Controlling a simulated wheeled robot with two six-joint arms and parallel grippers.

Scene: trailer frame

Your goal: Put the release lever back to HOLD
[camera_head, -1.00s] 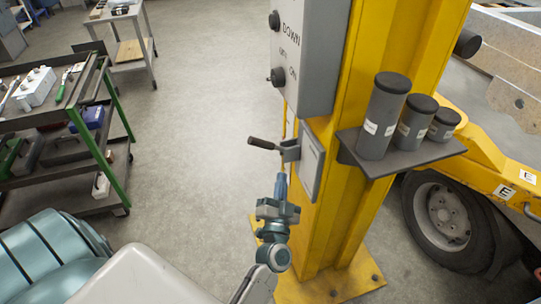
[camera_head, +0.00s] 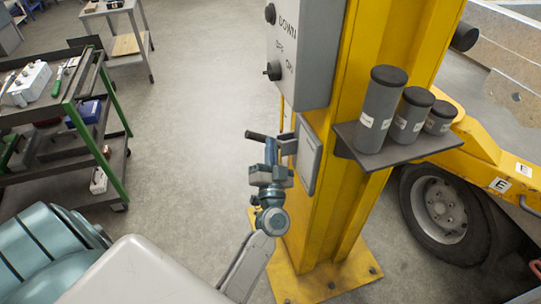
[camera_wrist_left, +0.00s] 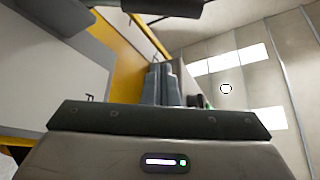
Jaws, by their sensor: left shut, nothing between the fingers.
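The release lever (camera_head: 256,136) has a dark handle that sticks out to the left from a grey bracket on the yellow post. The bracket (camera_head: 287,143) sits beside a grey plate. My left gripper (camera_head: 271,151) is shut and empty, with its fingertips pointing up right at the handle, just left of the bracket. I cannot tell whether they touch it. In the left wrist view the shut blue-grey fingers (camera_wrist_left: 163,86) point up, and a dark bar crosses the top edge. No HOLD marking is readable. My right gripper is out of view.
A grey control box (camera_head: 302,50) marked DOWN hangs above the lever. A shelf (camera_head: 400,150) with grey canisters juts from the right of the yellow post (camera_head: 345,200). A tool cart (camera_head: 108,160) stands at left. The floor between is clear.

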